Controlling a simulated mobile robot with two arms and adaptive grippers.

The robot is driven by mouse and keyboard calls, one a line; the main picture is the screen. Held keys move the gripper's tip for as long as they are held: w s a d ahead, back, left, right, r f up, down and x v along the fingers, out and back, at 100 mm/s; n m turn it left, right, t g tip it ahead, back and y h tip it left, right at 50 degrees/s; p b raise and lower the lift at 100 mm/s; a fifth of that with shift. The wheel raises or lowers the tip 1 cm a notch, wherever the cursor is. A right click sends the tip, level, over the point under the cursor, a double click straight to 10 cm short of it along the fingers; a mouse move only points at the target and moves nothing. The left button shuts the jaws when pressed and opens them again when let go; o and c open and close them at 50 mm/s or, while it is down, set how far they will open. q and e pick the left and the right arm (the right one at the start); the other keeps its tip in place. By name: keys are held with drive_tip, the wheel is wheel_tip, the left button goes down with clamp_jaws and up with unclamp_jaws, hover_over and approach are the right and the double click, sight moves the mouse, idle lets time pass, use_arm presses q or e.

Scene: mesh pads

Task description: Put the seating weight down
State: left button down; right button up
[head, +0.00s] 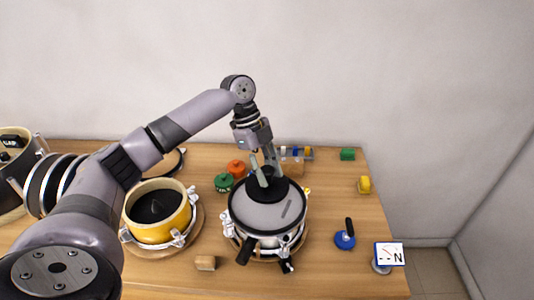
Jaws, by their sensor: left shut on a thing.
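The seating weight (267,192) is a black, broad-based piece with a narrower top, over the grey lid of the right-hand pot (262,216). My left gripper (263,178) reaches down from above and is shut on the top of the weight. The weight appears upright. I cannot tell whether its base touches the lid or hangs just above it. The fingers partly hide the weight's top. My right gripper is not in view.
A yellow pot (152,231) with clamps stands left of the lidded pot. Green (223,183) and orange (236,168) knobbed pieces stand behind. A wooden block (205,263) lies in front. A blue tool (345,239) and a gauge marked N (389,254) stand right.

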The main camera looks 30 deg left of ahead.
use_arm(q)
drive_tip(key=shift+w+f+p, duration=0.1)
drive_tip(key=shift+f+p, duration=0.4)
drive_tip(key=shift+f, duration=2.15)
drive_tip(key=c, duration=1.6)
unclamp_jaws()
drive_tip(key=shift+f, duration=0.3)
drive_tip(key=o, duration=0.4)
drive_tip(key=shift+s+r, duration=0.15)
drive_tip(key=shift+s, duration=0.15)
drive_tip(key=shift+w, duration=0.1)
